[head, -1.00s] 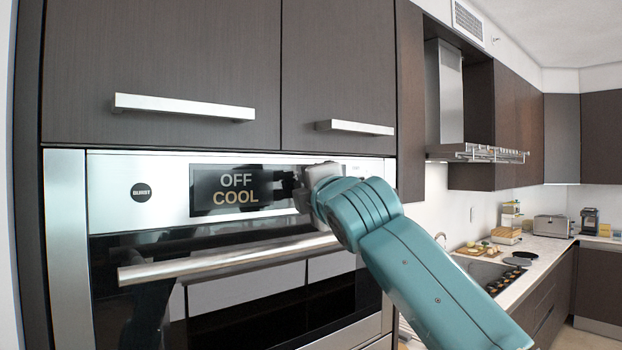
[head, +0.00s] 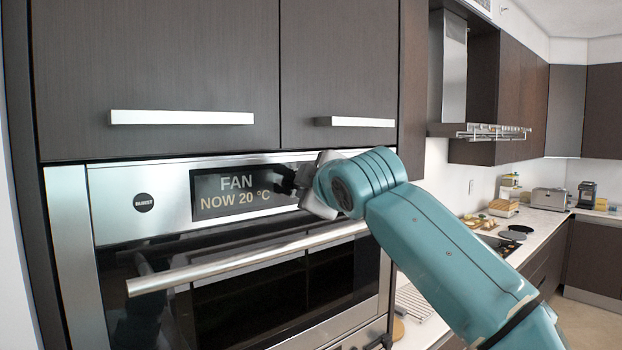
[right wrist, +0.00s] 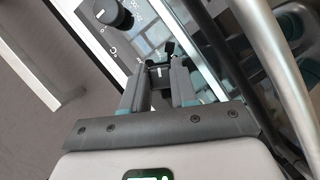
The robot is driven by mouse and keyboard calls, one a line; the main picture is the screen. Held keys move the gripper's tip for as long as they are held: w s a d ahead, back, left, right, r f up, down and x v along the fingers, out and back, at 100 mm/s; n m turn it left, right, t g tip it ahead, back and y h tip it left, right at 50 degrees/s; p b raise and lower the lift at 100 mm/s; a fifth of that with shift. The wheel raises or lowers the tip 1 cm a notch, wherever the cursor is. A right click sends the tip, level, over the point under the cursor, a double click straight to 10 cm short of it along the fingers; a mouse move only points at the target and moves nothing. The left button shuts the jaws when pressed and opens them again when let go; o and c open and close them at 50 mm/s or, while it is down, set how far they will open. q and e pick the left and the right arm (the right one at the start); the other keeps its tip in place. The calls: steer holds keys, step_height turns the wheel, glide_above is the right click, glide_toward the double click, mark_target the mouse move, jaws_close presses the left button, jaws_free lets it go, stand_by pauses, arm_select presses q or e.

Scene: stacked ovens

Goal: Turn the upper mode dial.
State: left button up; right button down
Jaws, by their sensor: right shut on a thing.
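The upper oven's control panel (head: 115,190) has a lit display (head: 235,190) reading "FAN" and "NOW 20 °C". My right gripper (head: 290,181) is at the panel, just right of the display, and hides the mode dial in the head view. In the right wrist view my right gripper (right wrist: 160,80) is shut on the mode dial (right wrist: 159,72), a dark knob with a pale mark between its two fingers. A second black dial (right wrist: 112,12) stands clear of the fingers on the same panel. My left gripper is not in view.
A long bar handle (head: 240,262) crosses the oven door just below my right gripper. Cabinet handles (head: 180,118) stick out above the panel. A counter with a cooktop and small items (head: 500,205) lies to the right.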

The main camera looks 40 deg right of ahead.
steer(key=shift+r, duration=0.1)
stand_by(0.5)
steer(key=c, duration=0.9)
jaws_free()
steer(key=shift+a, duration=0.1)
steer(key=shift+w, duration=0.15)
steer(key=shift+s, duration=0.25)
steer(key=b+v, duration=0.3)
steer(key=v, duration=1.3)
steer(key=shift+w+r+b, duration=0.1)
steer(key=shift+b, duration=0.25)
